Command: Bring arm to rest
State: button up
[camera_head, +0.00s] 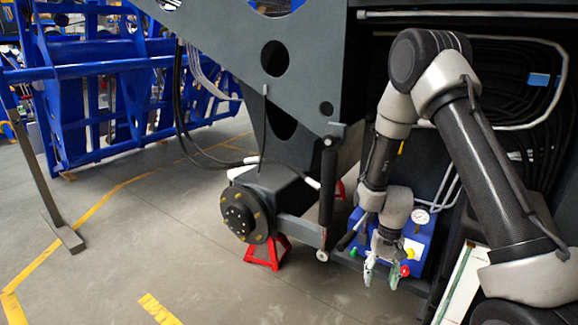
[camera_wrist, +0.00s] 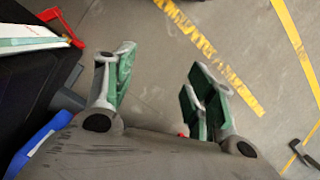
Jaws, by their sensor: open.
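My gripper (camera_head: 380,272) hangs at the end of my bent arm on the right of the head view, pointing down. It is in front of a blue unit (camera_head: 417,240) with a round gauge (camera_head: 420,216). In the wrist view my gripper (camera_wrist: 160,90) has its two green-padded fingers well apart, with only grey floor showing between them. Nothing is held. Whether the gripper touches the blue unit cannot be told.
The grey chassis (camera_head: 220,25) with a wheel hub (camera_head: 247,215) stands left of my arm, on a red stand (camera_head: 267,254). A blue frame (camera_head: 90,90) stands at the back left. Floor at front left is clear.

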jog(key=s+d+r+t, duration=0.2)
jog(key=s+r, duration=0.4)
jog(key=r, duration=0.7)
jog(key=s+d+r+n+t, duration=0.1)
jog(key=s+d+r, duration=0.3)
jog(key=r, duration=0.9)
jog(key=s+d+r+t, duration=0.3)
jog(key=s+r, duration=0.7)
jog(key=r, duration=0.3)
jog(key=shift+d+n+t+h, duration=0.25)
jog(key=shift+n+t+h, duration=0.05)
jog(key=shift+n+h, duration=0.1)
